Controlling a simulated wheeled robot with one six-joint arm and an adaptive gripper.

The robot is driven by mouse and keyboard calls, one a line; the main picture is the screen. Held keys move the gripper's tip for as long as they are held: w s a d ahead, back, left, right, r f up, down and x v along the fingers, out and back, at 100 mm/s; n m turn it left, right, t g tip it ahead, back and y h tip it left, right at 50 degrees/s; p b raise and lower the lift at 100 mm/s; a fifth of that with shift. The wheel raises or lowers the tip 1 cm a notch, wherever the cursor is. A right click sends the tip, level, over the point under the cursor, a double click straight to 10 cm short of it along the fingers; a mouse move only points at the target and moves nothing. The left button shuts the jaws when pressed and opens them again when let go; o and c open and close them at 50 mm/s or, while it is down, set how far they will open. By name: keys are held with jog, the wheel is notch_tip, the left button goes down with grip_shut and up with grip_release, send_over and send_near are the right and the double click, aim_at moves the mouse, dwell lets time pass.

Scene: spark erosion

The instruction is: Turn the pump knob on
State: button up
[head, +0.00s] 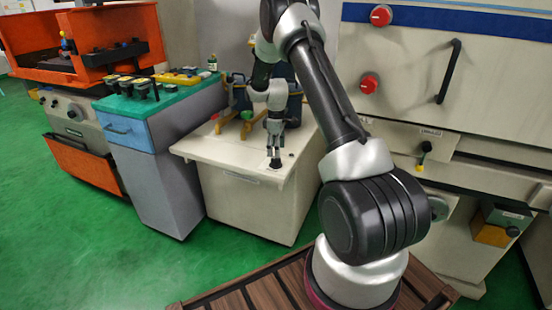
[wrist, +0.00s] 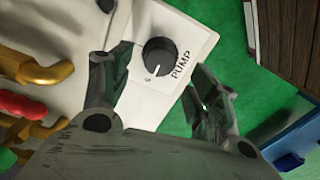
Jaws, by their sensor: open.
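The black round pump knob (wrist: 160,56) sits on a white panel marked "PUMP" in the wrist view. A light pointer line on it points towards a small mark at the knob's lower edge. In the head view the knob (head: 275,164) is a small dark shape on top of the cream cabinet (head: 235,165), just under the fingers. My gripper (wrist: 160,68) is open, with one finger on each side of the knob and gaps to both. In the head view my gripper (head: 274,146) points down over the cabinet's front right corner. The exact height above the knob is hard to tell.
Gold pipe fittings (wrist: 35,70) and a red handle (wrist: 22,102) lie left of the knob in the wrist view. The blue-grey drawer cabinet (head: 165,135) stands left of the cream one. The large machine (head: 440,75) stands right. Green floor is open in front.

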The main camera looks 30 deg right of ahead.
aim_at(276, 162)
notch_tip(276, 162, down, 5)
dwell(0.3)
jog(key=c, duration=1)
